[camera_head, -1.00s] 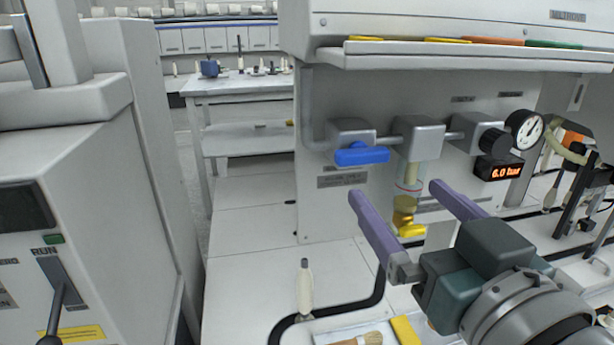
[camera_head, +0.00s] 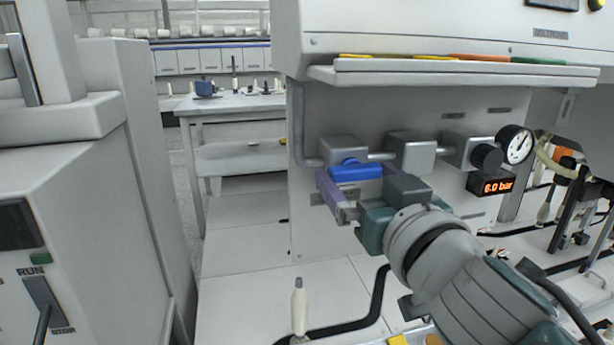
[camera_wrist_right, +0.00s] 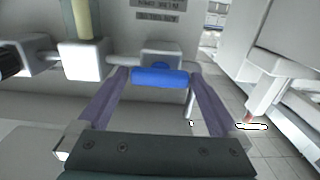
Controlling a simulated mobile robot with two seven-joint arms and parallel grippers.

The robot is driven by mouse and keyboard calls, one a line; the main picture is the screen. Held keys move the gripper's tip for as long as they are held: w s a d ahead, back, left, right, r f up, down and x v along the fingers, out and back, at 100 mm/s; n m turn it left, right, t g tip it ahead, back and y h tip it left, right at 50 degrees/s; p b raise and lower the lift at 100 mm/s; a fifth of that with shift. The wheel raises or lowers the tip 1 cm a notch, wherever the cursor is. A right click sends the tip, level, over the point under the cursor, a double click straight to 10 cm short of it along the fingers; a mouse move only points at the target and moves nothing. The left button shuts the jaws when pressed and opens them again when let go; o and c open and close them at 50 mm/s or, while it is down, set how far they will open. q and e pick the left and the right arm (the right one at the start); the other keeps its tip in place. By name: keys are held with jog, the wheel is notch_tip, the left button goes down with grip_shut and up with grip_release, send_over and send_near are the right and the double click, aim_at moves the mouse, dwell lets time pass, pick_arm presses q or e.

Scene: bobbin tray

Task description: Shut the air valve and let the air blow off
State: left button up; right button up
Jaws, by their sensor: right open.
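The air valve is a grey block with a blue bar handle (camera_head: 356,173) on the pipe at the left of the air unit. The handle lies level, along the pipe. My right gripper (camera_head: 350,178) is open at the handle, its purple fingers pointing toward the panel. In the right wrist view the handle (camera_wrist_right: 160,77) lies between the fingertips, one near each end; I cannot tell whether they touch it. The red display (camera_head: 497,187) reads 6.0 bar, below a round dial gauge (camera_head: 515,145). My right arm hides the filter bowl in the head view. My left gripper is out of view.
A shelf edge (camera_head: 450,75) overhangs the air unit. A white bobbin (camera_head: 299,306) stands below, near a black hose (camera_head: 377,300). A grey machine with a RUN lever (camera_head: 42,300) stands at left. More fittings crowd the right.

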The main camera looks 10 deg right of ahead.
jog(key=shift+c, duration=0.4)
jog(key=c, duration=1)
jog(key=shift+n, duration=0.4)
jog(key=n, duration=0.3)
jog(key=shift+n, duration=0.3)
jog(key=n, duration=0.4)
jog(key=shift+n, duration=0.3)
jog(key=n, duration=0.5)
jog(key=shift+b, duration=0.3)
jog(key=shift+n, duration=2)
